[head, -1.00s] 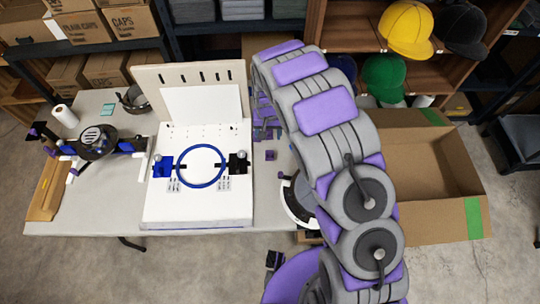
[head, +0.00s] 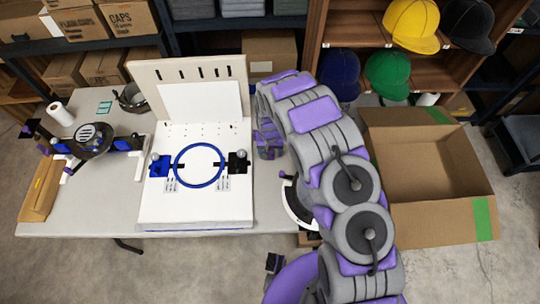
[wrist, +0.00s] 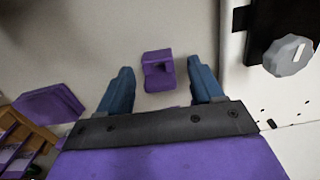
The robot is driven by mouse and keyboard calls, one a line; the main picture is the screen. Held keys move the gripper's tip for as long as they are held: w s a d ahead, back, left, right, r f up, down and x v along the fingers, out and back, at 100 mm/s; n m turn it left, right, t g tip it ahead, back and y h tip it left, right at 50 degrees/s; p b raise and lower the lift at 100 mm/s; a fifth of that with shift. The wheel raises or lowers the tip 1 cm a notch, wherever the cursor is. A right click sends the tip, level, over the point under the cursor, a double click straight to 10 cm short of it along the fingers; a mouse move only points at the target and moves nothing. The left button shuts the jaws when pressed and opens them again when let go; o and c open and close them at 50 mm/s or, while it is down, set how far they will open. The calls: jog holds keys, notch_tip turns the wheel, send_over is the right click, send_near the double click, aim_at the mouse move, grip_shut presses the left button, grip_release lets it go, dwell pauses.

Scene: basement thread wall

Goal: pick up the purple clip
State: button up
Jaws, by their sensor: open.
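The purple clip (wrist: 158,71) lies on the grey table in the wrist view, a small block with a notch in its right side. My gripper (wrist: 162,82) is open, with its two blue fingers on either side of and just short of the clip. The clip is between the fingertip lines and not visibly touched. In the head view my arm covers the spot by the right side of the white board, and the clip cannot be made out there.
A white board with a blue hoop (head: 200,186) stands on the table (head: 95,212) left of my arm. In the wrist view a grey knob (wrist: 291,58) on a black bracket is close on the right. An open cardboard box (head: 480,170) stands at the right.

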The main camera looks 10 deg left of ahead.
aim_at(270, 151)
jog(key=shift+f, duration=0.3)
jog(key=shift+r, duration=0.1)
jog(key=c, duration=1.1)
notch_tip(270, 151, up, 10)
jog(key=shift+p, duration=1.2)
